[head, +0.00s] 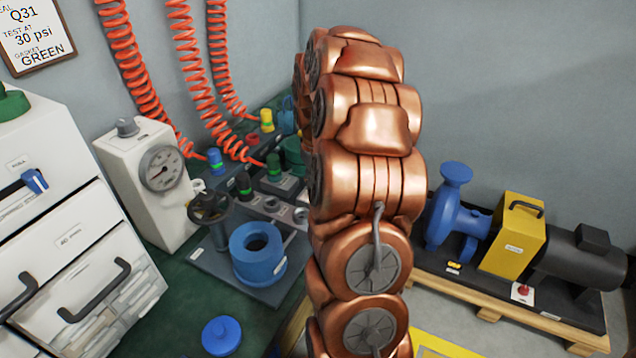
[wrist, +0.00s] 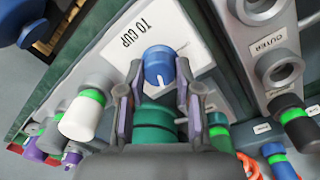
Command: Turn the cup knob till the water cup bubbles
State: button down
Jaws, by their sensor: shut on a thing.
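In the wrist view, a blue knob (wrist: 158,64) with a white pointer line sits by a white label (wrist: 140,32) reading "TO CUP". My gripper (wrist: 159,78) has its two fingers on either side of this knob and is shut on it. The white line points toward the lower right, near the gripper. A dark green cylindrical part (wrist: 155,125) lies between the fingers, nearer the camera. In the head view, my copper arm hides the gripper and the knob. I cannot make out the water cup or any bubbles in either view.
Coloured hose plugs and sockets surround the gripper, including a white plug (wrist: 82,118) and a socket marked "OUTER" (wrist: 280,70). In the head view, a gauge box (head: 160,170), blue ring (head: 258,253), and handwheel (head: 209,207) stand left; a pump (head: 455,215) stands right.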

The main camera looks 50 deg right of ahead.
jog(key=shift+m, duration=0.5)
jog(key=c, duration=0.8)
grip_release()
jog(key=shift+r, duration=0.1)
jog(key=r, duration=1.1)
jog(key=shift+w+a+r, duration=0.1)
jog(key=shift+a+r, duration=0.1)
jog(key=shift+r, duration=0.2)
